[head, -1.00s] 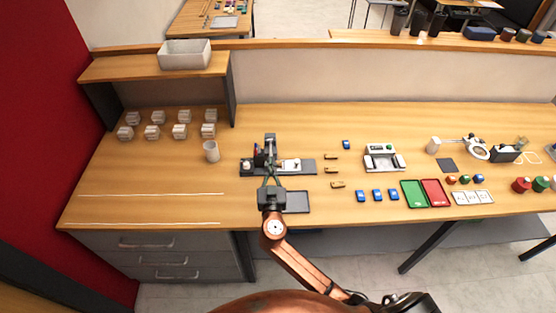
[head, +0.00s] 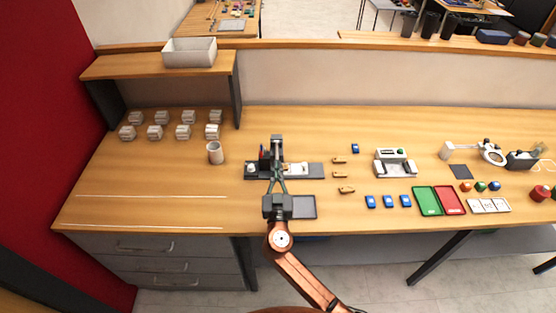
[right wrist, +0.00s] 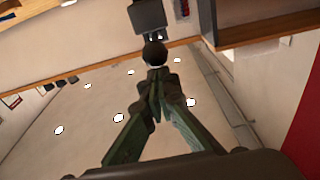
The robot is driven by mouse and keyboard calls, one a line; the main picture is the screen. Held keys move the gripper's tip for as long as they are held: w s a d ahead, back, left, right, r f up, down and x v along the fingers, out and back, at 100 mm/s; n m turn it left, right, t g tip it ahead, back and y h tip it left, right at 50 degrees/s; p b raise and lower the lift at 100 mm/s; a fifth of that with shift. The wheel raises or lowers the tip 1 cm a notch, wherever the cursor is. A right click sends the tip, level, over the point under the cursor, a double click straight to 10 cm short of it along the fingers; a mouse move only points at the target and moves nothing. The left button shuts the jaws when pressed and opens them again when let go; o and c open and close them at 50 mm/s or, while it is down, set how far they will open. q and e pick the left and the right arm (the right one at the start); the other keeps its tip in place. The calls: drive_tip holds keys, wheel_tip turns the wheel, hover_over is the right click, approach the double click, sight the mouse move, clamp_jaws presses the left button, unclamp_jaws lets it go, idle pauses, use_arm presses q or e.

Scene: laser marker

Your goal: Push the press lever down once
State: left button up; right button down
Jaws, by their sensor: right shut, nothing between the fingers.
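The press (head: 277,143) stands on a dark base plate (head: 314,171) near the middle of the bench, with an upright column. My right gripper (head: 277,178) reaches over the bench's front side and its fingers point at the press. The fingers are shut and empty. In the right wrist view a round black knob (right wrist: 154,52), apparently the press lever's end, is directly beyond the fingertips (right wrist: 156,80). I cannot tell whether they touch it. A dark block (right wrist: 148,15) of the press is above the knob. My left gripper is not in view.
A dark flat pad (head: 304,207) lies in front of the press. Tan pieces (head: 339,160), blue blocks (head: 388,201) and a green tray (head: 427,201) lie to the right.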

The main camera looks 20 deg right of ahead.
drive_tip(key=s+a+r, duration=0.3)
drive_tip(key=s, duration=0.7)
drive_tip(key=shift+s+a, duration=0.2)
drive_tip(key=shift+s, duration=0.15)
drive_tip(key=shift+f, duration=0.1)
idle(0.3)
